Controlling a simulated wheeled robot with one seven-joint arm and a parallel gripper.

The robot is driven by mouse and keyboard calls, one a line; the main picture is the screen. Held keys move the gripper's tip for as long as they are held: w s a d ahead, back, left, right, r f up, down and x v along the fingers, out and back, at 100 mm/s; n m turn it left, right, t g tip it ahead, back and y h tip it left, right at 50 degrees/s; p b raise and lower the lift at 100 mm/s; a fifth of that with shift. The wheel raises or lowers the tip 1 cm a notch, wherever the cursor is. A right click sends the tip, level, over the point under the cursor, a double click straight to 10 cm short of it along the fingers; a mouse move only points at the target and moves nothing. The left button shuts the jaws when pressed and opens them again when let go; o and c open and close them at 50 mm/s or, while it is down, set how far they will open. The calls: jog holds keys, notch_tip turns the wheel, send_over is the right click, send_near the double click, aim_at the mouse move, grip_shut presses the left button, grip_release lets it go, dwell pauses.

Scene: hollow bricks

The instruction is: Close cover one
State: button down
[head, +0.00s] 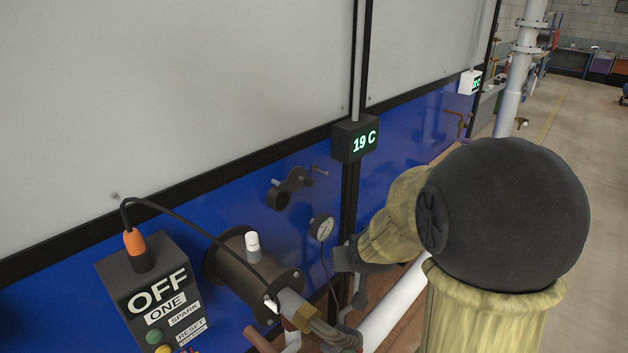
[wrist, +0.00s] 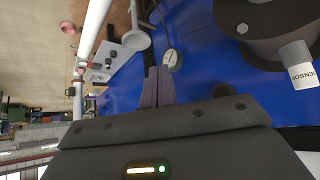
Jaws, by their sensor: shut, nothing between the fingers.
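No part reads "cover one". A dark wall fitting (head: 280,196) on the blue panel, with a short round tube and a bracket reaching up right, could be it; I cannot tell whether it is open or closed. The box (head: 150,290) marked "ONE" shows "OFF". A dark burner cylinder (head: 252,272) with a white-capped sensor (head: 253,246) is beside it; in the wrist view the sensor (wrist: 298,65) is at right. My gripper (wrist: 158,85) is shut and empty, its fingertips near a round gauge (wrist: 172,58). In the head view my gripper (head: 340,260) is right of the burner.
The gauge (head: 322,228) hangs between the burner and my gripper. A black display (head: 358,141) reads 19 C above. A white pipe (head: 396,306) runs low by my arm. Open floor (head: 575,150) lies at the right.

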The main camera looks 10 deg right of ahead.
jog(key=w+d+r+n+t+y+b, duration=0.1)
jog(key=w+r+t+y, duration=0.3)
jog(key=w, duration=0.5)
jog(key=w+d+r+n+t+y+b, duration=0.1)
jog(key=w+r+n+t+y, duration=0.3)
jog(key=w, duration=0.5)
jog(key=r+y+b, duration=0.1)
jog(key=r+y, duration=0.1)
jog(key=y, duration=0.1)
jog(key=shift+w+d+n+y, duration=0.15)
jog(key=shift+w+n+y, duration=0.15)
jog(key=shift+y, duration=0.1)
jog(key=r+p, duration=0.2)
jog(key=p, duration=0.2)
send_over(302, 182)
jog(key=r+v, duration=0.1)
jog(key=v, duration=0.4)
jog(key=shift+s+f+p, duration=0.15)
jog(key=shift+f+p, duration=0.8)
jog(key=shift+f, duration=1.5)
